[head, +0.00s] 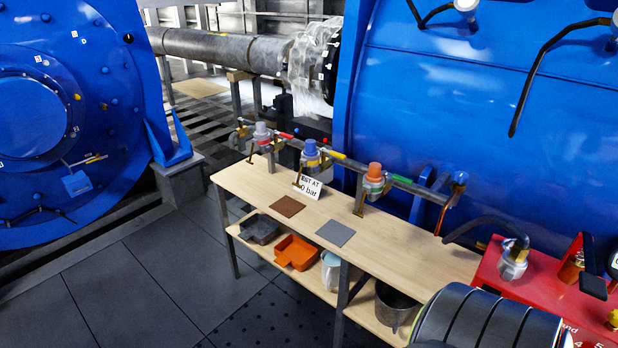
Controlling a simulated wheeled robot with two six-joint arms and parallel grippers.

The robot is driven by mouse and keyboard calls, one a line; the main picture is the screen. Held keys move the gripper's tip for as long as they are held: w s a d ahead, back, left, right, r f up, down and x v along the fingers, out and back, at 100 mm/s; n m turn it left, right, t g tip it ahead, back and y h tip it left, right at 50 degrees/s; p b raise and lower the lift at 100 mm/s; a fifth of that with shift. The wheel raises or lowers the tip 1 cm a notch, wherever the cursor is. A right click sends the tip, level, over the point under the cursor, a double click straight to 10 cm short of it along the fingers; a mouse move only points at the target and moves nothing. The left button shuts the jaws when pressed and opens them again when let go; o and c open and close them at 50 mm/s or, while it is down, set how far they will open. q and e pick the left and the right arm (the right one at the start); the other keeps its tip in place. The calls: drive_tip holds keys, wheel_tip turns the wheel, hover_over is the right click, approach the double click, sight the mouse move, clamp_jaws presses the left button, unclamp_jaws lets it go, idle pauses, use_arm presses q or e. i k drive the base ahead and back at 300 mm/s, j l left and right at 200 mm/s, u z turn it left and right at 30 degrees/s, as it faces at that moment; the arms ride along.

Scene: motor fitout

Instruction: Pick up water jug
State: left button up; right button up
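A pale blue-white vessel (329,270), which looks like the water jug, stands on the lower shelf of the wooden bench. The bench top and a dark leg hide part of it, and its handle cannot be made out clearly. Neither of my grippers is in view. A dark ringed part at the bottom right looks like a link of my own arm.
The bench top (245,187) carries a brown mat (288,207), a grey mat (335,233) and a sign (310,187). Valves on a pipe line its back. The lower shelf also holds a black tray (261,229), an orange tray (296,252) and a metal pot (396,306). Floor before it is clear.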

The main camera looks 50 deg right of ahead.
sight(331, 261)
drive_tip(key=i+j+z, duration=0.1)
drive_tip(key=i+z, duration=0.35)
drive_tip(key=i+j+z, duration=0.45)
drive_tip(key=i, duration=0.15)
drive_tip(key=i+j+z, duration=0.45)
drive_tip(key=l, duration=0.1)
